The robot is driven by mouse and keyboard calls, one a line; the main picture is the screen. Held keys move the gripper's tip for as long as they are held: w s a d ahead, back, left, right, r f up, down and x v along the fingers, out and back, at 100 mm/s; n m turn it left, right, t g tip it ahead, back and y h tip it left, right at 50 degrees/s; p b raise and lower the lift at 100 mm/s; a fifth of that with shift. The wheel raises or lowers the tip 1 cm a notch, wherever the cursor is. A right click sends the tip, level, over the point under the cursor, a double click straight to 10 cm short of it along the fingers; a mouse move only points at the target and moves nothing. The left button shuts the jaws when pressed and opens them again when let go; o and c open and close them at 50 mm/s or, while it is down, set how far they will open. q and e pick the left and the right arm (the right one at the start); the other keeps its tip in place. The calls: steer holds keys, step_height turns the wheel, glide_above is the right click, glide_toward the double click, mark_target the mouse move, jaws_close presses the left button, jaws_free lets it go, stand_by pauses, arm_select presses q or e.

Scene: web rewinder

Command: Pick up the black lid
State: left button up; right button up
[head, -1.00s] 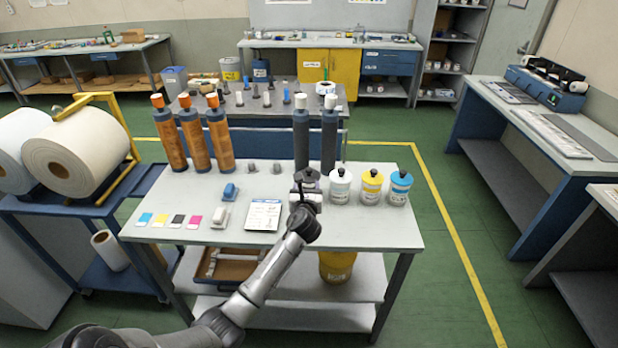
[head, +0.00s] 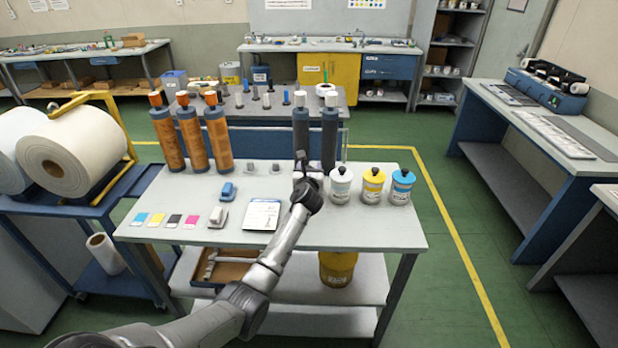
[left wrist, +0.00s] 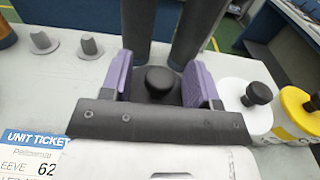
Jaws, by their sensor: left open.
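The black lid (left wrist: 146,92) with its round black knob (left wrist: 158,80) shows in the left wrist view, between the two purple fingers of my left gripper (left wrist: 158,88). The fingers are open, one on each side of the knob; I cannot tell whether they touch the lid. In the head view my left gripper (head: 309,169) is over the worktable, left of the white-lidded jar (head: 340,185), and my wrist hides the black lid. My right gripper is in neither view.
The yellow-lidded jar (head: 372,186) and blue-lidded jar (head: 401,188) stand to the right. Two dark rollers (head: 330,140) stand close behind the gripper. A ticket sheet (head: 262,214) lies in front, left. Orange rollers (head: 190,135) stand at the left back.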

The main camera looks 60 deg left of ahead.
arm_select(q)
steer(key=shift+a, duration=0.1)
steer(key=shift+c, duration=0.3)
steer(key=c, duration=0.9)
